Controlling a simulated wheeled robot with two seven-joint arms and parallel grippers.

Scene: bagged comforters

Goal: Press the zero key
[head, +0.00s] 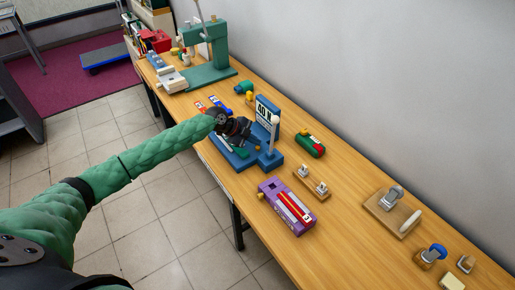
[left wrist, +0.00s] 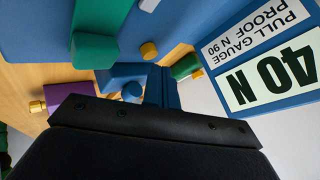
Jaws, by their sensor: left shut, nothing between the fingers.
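A blue pull gauge (head: 268,160) stands on the wooden bench, with a sign (head: 267,113) reading 40 N at its back. In the left wrist view the sign (left wrist: 268,72) appears upside down and also carries the words "PULL GAUGE PROOF N 90". A green block (left wrist: 95,50) and a small yellow knob (left wrist: 149,50) show near blue surfaces there. I cannot tell which part is the zero key. My left gripper (head: 242,132) is shut and empty, over the gauge in front of the sign, hiding part of it. Contact cannot be told. My right gripper is out of view.
A purple box (head: 287,206) lies at the gauge's near side, and a red-and-green item (head: 310,145) lies to its right. A wooden stand (head: 312,184) is nearby. A green press (head: 210,70) stands farther back.

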